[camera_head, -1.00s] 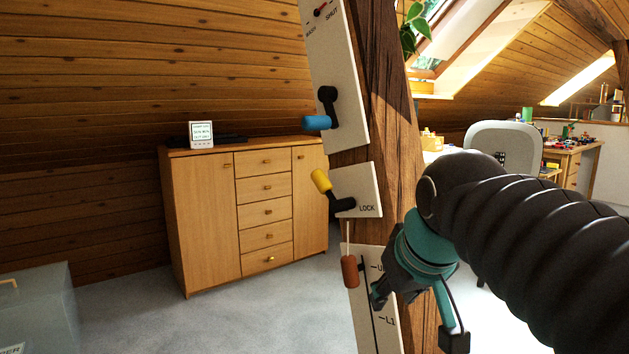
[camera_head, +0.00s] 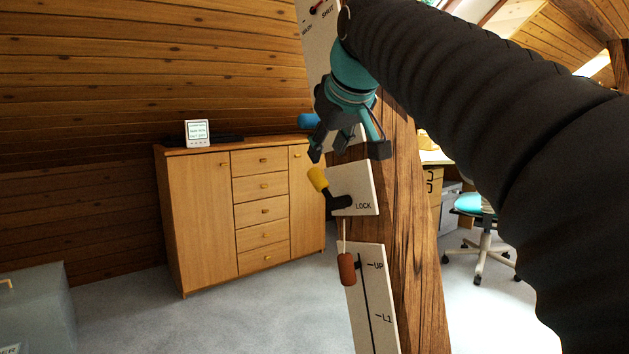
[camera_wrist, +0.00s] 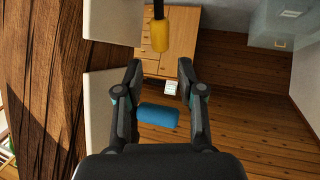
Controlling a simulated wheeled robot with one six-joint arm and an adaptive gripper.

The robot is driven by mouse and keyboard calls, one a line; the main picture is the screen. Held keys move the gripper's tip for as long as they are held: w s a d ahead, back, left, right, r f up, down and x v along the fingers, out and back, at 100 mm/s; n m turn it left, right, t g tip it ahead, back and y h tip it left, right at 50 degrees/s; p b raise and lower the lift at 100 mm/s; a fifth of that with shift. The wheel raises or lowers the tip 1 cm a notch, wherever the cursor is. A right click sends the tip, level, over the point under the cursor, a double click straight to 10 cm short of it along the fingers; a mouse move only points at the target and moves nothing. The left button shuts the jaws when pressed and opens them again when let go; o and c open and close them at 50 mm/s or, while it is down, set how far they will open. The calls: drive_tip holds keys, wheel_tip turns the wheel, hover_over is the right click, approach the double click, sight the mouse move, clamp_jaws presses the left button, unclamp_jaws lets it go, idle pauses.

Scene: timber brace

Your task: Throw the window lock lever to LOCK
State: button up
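The window lock lever has a yellow handle (camera_head: 318,180) on a black arm, on a white plate (camera_head: 357,185) marked LOCK at its lower right. The handle points up and left, away from the word. It also shows at the top of the wrist view (camera_wrist: 160,35). My gripper (camera_head: 319,150) is just above the yellow handle in the head view and apart from it. In the wrist view, my gripper (camera_wrist: 160,80) has its fingers spread with nothing held. The yellow handle lies beyond the fingertips.
A blue handle (camera_head: 309,120), partly hidden by my gripper, also shows in the wrist view (camera_wrist: 158,115). A brown pull (camera_head: 347,269) hangs below on a plate marked UP and L1. All are on a timber post (camera_head: 415,240). A wooden cabinet (camera_head: 205,215) stands behind left.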

sight(318, 174)
drive_tip(key=b+x, duration=0.1)
drive_tip(key=x, duration=0.9)
drive_tip(key=shift+w+f, duration=0.25)
clamp_jaws()
